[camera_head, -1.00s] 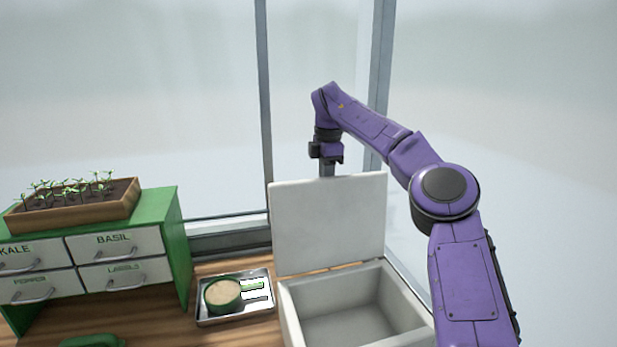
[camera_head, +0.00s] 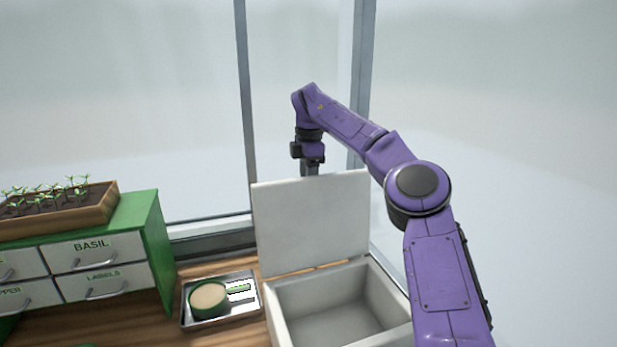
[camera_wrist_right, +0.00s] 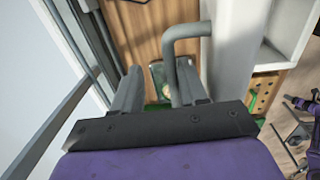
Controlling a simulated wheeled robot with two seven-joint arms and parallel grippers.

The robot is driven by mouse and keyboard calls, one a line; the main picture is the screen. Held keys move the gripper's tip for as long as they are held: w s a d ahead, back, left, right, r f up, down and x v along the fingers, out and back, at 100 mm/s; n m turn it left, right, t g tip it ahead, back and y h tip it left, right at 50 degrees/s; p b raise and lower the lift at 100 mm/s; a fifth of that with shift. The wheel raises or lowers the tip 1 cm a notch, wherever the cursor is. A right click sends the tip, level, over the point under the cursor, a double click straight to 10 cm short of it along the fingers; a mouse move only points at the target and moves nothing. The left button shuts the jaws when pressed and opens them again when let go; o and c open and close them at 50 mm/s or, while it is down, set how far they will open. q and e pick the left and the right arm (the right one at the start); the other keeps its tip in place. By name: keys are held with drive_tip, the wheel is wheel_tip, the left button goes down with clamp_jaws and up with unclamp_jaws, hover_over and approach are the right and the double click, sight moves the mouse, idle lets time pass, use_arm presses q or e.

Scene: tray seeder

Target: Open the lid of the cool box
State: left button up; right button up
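The white cool box (camera_head: 388,297) stands on the wooden bench with its inside exposed and empty as far as I see. Its lid (camera_head: 314,222) is raised and stands near upright at the back. My right gripper (camera_head: 310,167) points down at the lid's top edge, its fingertips partly hidden behind it. In the right wrist view, my right gripper (camera_wrist_right: 158,75) has its fingers apart. A grey bent handle (camera_wrist_right: 187,30) projects from the lid (camera_wrist_right: 233,55) and runs down close to the right-hand finger. Contact cannot be told. My left gripper is not in view.
A metal tray (camera_head: 187,322) with a green-sided round pot (camera_head: 208,301) and a label lies left of the box. A green drawer cabinet (camera_head: 150,245) carrying a seedling tray (camera_head: 107,208) stands further left. Window posts (camera_head: 247,100) rise behind.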

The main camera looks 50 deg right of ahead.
drive_tip(key=shift+w+d, duration=0.1)
idle(0.4)
wheel_tip(320, 180, up, 10)
drive_tip(key=p, duration=0.4)
drive_tip(key=shift+s+a+r, duration=0.2)
drive_tip(key=shift+s+r, duration=0.05)
drive_tip(key=shift+s, duration=0.1)
